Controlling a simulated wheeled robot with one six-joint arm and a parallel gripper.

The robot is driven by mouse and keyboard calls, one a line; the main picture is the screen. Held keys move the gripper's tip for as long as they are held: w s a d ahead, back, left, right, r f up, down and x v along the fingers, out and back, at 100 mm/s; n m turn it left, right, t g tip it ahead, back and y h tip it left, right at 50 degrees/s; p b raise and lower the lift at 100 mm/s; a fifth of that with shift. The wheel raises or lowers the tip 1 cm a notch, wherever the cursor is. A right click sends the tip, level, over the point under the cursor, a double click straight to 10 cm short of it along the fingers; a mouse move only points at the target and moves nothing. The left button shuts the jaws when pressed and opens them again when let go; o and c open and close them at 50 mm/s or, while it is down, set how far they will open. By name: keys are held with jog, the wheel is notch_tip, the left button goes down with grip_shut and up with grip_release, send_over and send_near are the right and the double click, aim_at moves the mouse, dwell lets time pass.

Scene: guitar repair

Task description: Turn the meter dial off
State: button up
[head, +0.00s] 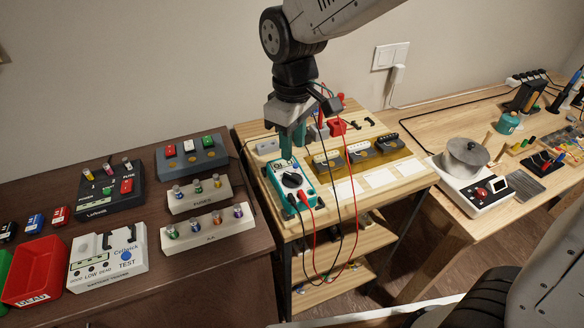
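The meter (302,202) is a teal and white multimeter lying on the light wooden stand. Its round black dial (292,180) sits near the middle of its face. The direction in which the dial points is too small to tell. Red and black leads plug in at its near end. My gripper (287,155) points down over the far end of the meter, just behind the dial in the picture. Whether it touches the meter cannot be told. The fingers are seen nearly edge-on, so the gap between them is not clear.
The red and black leads (353,190) loop up beside my gripper and hang over the stand's front. Pickups in yellow holders (388,145) lie to the right. A dark table (215,262) with battery testers stands left; a workbench with a round-topped device (468,152) stands right.

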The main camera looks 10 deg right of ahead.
aim_at(292, 175)
notch_tip(292, 175, down, 8)
jog(key=shift+a+r, duration=0.1)
jog(key=shift+a, duration=0.05)
dwell(0.3)
jog(key=shift+c, duration=0.3)
grip_shut()
